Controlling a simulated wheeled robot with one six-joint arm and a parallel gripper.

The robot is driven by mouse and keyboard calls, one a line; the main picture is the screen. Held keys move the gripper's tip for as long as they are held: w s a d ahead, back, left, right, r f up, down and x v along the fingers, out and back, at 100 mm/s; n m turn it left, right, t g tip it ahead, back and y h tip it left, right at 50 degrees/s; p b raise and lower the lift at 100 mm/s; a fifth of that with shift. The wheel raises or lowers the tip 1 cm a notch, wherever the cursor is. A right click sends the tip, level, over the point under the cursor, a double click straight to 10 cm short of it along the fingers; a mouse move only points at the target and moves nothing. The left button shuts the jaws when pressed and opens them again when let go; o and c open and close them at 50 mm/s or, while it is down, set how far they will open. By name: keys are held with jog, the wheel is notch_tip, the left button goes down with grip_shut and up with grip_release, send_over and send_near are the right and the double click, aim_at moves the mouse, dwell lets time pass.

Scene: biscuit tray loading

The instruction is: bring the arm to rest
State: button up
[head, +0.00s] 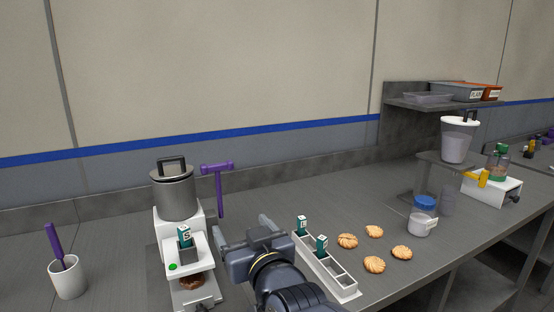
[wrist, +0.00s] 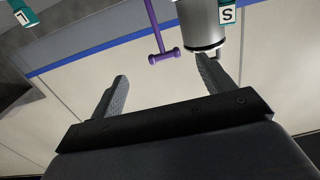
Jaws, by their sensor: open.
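My gripper (head: 247,232) is above the counter in the head view, between the white machine with the metal pot and the white slotted tray. In the wrist view my gripper (wrist: 165,88) shows two grey fingers spread wide with nothing between them. The wrist camera faces the wall and sees the scene upside down. The metal pot (wrist: 201,25) shows just beyond one finger, and I cannot tell the gap between them.
A white machine (head: 166,231) carries the pot (head: 174,193) and a teal S tag (head: 184,237). A purple T-shaped tool (head: 217,185) stands behind. The slotted tray (head: 346,293), several biscuits (head: 374,264) and a blue-lidded jar (head: 421,223) are right. A white cup (head: 69,280) is left.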

jog(key=a+g+b, duration=0.1)
jog(key=b, duration=0.4)
jog(key=shift+a+f+n+g+y, duration=0.15)
jog(key=shift+a+n+g+y, duration=0.15)
jog(key=shift+a, duration=0.1)
jog(key=shift+d+b, duration=0.1)
jog(key=shift+b, duration=0.85)
jog(key=r+p, duration=0.1)
jog(key=p, duration=0.2)
jog(key=shift+f+p, duration=0.15)
jog(key=shift+p, duration=0.7)
